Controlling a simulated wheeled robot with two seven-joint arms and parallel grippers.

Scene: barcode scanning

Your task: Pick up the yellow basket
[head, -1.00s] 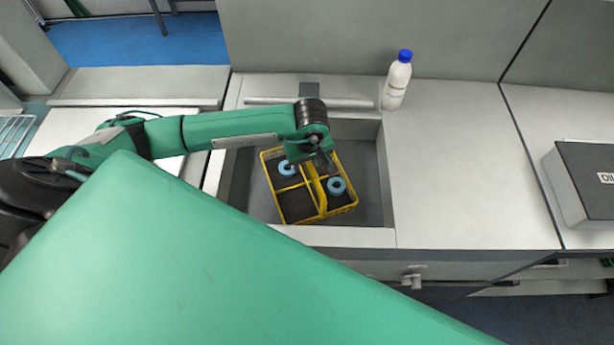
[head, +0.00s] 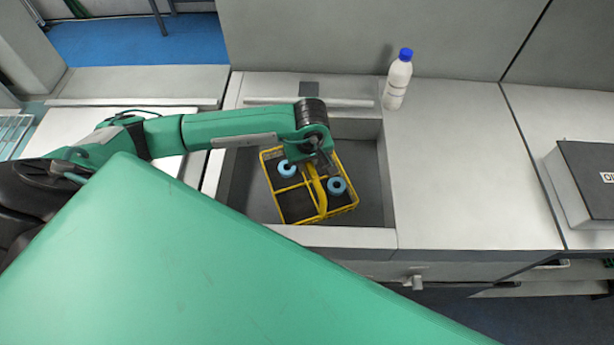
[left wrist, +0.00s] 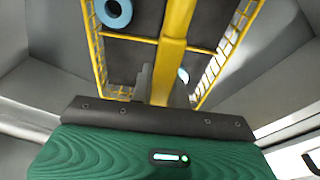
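The yellow basket (head: 347,208) sits in the recessed grey bay of the counter. It has a wire frame, a raised yellow handle across its middle and compartments holding two light-blue ring-shaped items. My left gripper (head: 329,170) is over the basket at the upper part of the handle. In the left wrist view, the handle (left wrist: 174,45) runs down to the gripper, with a grey finger close along its left side. My right gripper is not in view.
The bay's walls (head: 384,180) surround the basket, with free floor around it. A white bottle with a blue cap (head: 398,80) stands at the bay's back right corner. The counter to the right (head: 470,170) is clear up to a dark-topped box (head: 590,180).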

